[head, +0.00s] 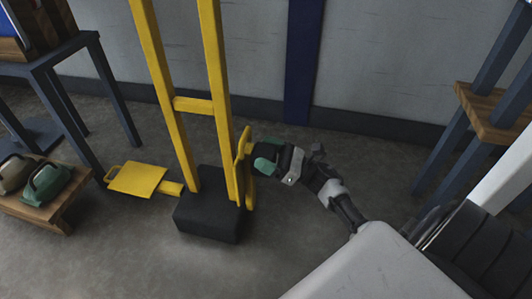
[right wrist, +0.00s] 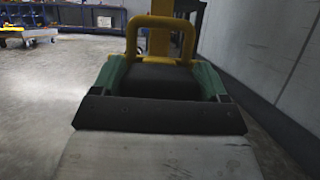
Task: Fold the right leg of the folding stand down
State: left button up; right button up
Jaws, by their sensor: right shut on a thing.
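The folding stand (head: 212,60) is a tall yellow frame on a black block base (head: 210,218). Its left leg (head: 138,179) lies out flat to the left, low over the floor. Its right leg (head: 246,170) stands upright close against the right post, seen nearly edge-on. My right gripper (head: 268,160), with green fingers, is at the upper part of this leg, on its right side, and is shut on it. In the right wrist view, the leg's yellow handle loop (right wrist: 160,22) shows at the tips of the green fingers (right wrist: 160,70). My left gripper is not in view.
A low wooden bench (head: 50,208) with green and tan bags stands at left, near a dark table (head: 60,65). A wooden-shelved rack (head: 490,110) stands at right. The wall (head: 380,60) is behind. Bare floor (head: 120,260) lies in front of the stand.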

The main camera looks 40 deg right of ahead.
jog(key=s+d+f+t+y+b, duration=0.1)
jog(key=s+d+f+b, duration=0.6)
jog(key=s+d+b, duration=0.1)
jog(key=shift+s+d+f+b, duration=0.35)
jog(key=shift+s+d, duration=0.25)
jog(key=shift+s, duration=0.7)
jog(key=o, duration=1.3)
jog(key=shift+s+d, duration=0.1)
jog(key=shift+s, duration=0.05)
